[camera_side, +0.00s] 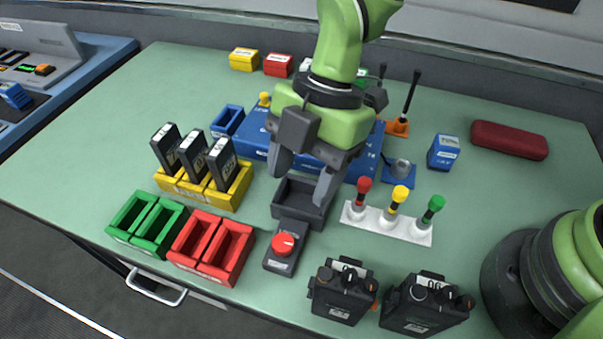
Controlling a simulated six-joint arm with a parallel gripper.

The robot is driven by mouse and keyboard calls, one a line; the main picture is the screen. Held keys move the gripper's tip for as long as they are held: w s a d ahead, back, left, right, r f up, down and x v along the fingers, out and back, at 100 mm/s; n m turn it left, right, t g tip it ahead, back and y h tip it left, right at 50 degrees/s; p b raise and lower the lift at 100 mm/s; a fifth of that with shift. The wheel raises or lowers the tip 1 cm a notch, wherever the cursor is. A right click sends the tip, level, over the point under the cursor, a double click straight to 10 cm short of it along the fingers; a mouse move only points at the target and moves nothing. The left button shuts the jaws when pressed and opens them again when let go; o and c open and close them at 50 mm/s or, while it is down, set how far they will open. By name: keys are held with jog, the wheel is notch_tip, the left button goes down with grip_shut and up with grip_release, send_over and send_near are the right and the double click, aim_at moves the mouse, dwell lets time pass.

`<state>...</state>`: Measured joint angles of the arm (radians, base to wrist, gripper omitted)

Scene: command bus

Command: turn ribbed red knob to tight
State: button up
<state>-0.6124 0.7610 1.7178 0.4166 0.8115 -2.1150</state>
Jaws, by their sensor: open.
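A red knob (285,243) sits upright on a small dark box (281,265) near the front middle of the green table. A white mark shows on top of the knob; its ribs and the box's lettering are too small to read. My gripper (302,187) is open and empty, pointing down. Its fingers are above and behind the knob, over a dark open tray (318,215), and apart from the knob. No part of the knob is hidden by the gripper.
Red bins (228,247) stand close left of the knob box, with green bins (147,219) further left. A white strip with red, yellow and green-topped sticks (393,228) stands to the right. Two black radios (342,290) are at the front right.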

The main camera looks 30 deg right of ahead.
jog(key=w+d+f+n+t+h, duration=0.1)
jog(key=w+d+n+t+h, duration=0.2)
jog(key=w+d+n+t, duration=0.15)
jog(key=n+g+y, duration=0.3)
jog(key=n, duration=2.4)
send_near(284, 242)
jog(key=x, duration=0.8)
jog(key=shift+a+f, duration=0.1)
jog(key=shift+f, duration=0.3)
